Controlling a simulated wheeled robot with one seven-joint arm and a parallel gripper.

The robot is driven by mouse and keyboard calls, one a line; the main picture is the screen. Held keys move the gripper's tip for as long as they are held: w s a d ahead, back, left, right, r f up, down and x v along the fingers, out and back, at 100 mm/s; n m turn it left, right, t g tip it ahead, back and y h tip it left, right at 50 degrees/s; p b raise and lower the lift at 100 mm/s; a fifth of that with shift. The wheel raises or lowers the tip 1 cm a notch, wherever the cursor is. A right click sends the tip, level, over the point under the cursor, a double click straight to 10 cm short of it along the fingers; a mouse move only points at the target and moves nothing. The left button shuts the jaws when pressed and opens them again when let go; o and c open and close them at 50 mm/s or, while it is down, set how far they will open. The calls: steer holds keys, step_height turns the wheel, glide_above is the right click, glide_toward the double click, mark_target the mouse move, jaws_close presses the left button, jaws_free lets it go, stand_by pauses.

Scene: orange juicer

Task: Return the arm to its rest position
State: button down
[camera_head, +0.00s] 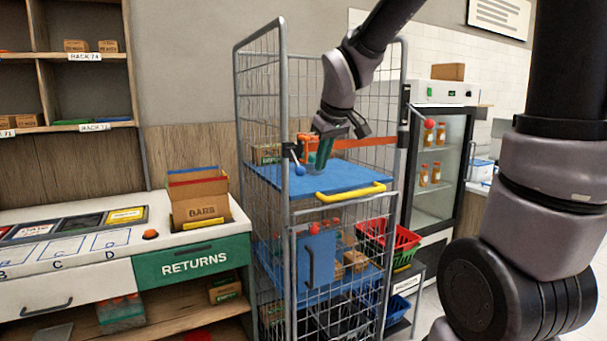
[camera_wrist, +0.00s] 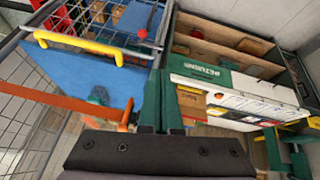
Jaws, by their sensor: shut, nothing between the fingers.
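My arm reaches in from the upper right in the head view. My gripper (camera_head: 323,153) points down, over or just above the blue upper shelf (camera_head: 345,177) of a wire cage trolley (camera_head: 284,100). The gap between it and the shelf is hard to judge. In the wrist view, the green fingers of my gripper (camera_wrist: 161,105) are together with nothing held between them. An orange bar (camera_head: 365,143) crosses the trolley close behind my gripper; it also shows left of the fingers in the wrist view (camera_wrist: 60,102).
The trolley's wire sides and yellow handle (camera_head: 350,191) surround the gripper area. A counter with a green RETURNS panel (camera_head: 193,262) and an open carton (camera_head: 200,197) stands left. A glass-door fridge (camera_head: 440,165) stands right. Red and green baskets (camera_head: 405,240) sit beside the trolley.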

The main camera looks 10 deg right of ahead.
steer(key=s+d+r+m+t, duration=0.1)
steer(key=s+d+r+m, duration=0.2)
steer(key=s+d+m, duration=0.2)
steer(key=s+d+r+m, duration=0.4)
steer(key=s+d+m, duration=0.1)
steer(key=s, duration=0.6)
steer(key=shift+s+d+r+t+y, duration=0.2)
steer(key=shift+d+t+y, duration=0.15)
steer(key=shift+d, duration=0.35)
steer(key=shift+w+d, duration=0.1)
